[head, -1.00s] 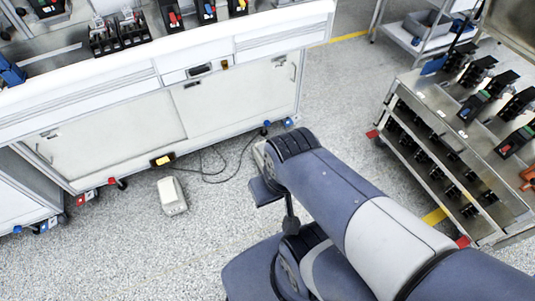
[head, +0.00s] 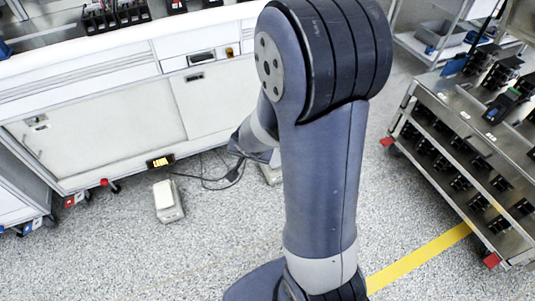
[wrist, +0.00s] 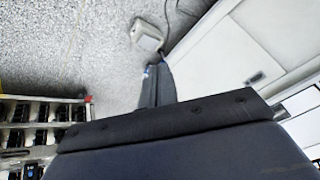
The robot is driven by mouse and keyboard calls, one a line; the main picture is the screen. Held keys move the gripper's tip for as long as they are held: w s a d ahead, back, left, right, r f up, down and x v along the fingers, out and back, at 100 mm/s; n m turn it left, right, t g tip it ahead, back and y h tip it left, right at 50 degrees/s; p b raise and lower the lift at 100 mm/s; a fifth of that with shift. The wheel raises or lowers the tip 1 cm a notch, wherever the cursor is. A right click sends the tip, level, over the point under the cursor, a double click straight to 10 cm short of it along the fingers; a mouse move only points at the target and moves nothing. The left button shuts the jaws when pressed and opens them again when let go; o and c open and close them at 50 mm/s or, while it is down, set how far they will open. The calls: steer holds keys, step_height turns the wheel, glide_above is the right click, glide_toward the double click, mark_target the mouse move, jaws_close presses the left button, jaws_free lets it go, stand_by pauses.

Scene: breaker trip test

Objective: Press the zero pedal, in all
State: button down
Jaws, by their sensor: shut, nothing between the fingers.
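A pale box-shaped pedal (head: 167,201) lies on the speckled floor in front of the white cabinet in the head view. A second pale box (head: 272,172) stands to its right, mostly hidden behind my arm. No label is readable on either, so I cannot tell which is the zero pedal. In the wrist view one pale pedal (wrist: 148,36) with a dark cable shows beyond the fingertips; I cannot tell which of the two it is. My gripper (wrist: 155,85) is shut and empty, apart from that pedal in the picture. In the head view my arm hides the gripper.
A small box with a yellow display (head: 160,162) sits at the cabinet's foot. Dark cables (head: 215,184) loop over the floor. The white cabinet (head: 95,130) stands behind, and a rack of breakers (head: 455,150) stands at the right. The floor in front of the left pedal is clear.

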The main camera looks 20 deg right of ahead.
steer(key=w+a+f+m+y+b, duration=0.1)
steer(key=w+a+f+b, duration=0.15)
steer(key=f, duration=0.55)
steer(key=w+a+f+m+y+b, duration=0.1)
steer(key=w+f+b, duration=0.2)
steer(key=f, duration=0.5)
steer(key=s+a+f+m+y+b, duration=0.1)
steer(key=a+f+y+b, duration=0.1)
steer(key=f, duration=0.7)
steer(key=s+a+f+m+g+y+b, duration=0.1)
steer(key=a+f+b, duration=0.4)
steer(key=f, duration=0.5)
steer(key=s+a+f+m+g+y+b, duration=0.1)
steer(key=a+f+m+y+b, duration=0.2)
steer(key=f, duration=0.7)
steer(key=shift+s+a+b, duration=0.3)
steer(key=shift+s+a, duration=0.1)
steer(key=shift+a, duration=0.1)
steer(key=shift+f, duration=0.1)
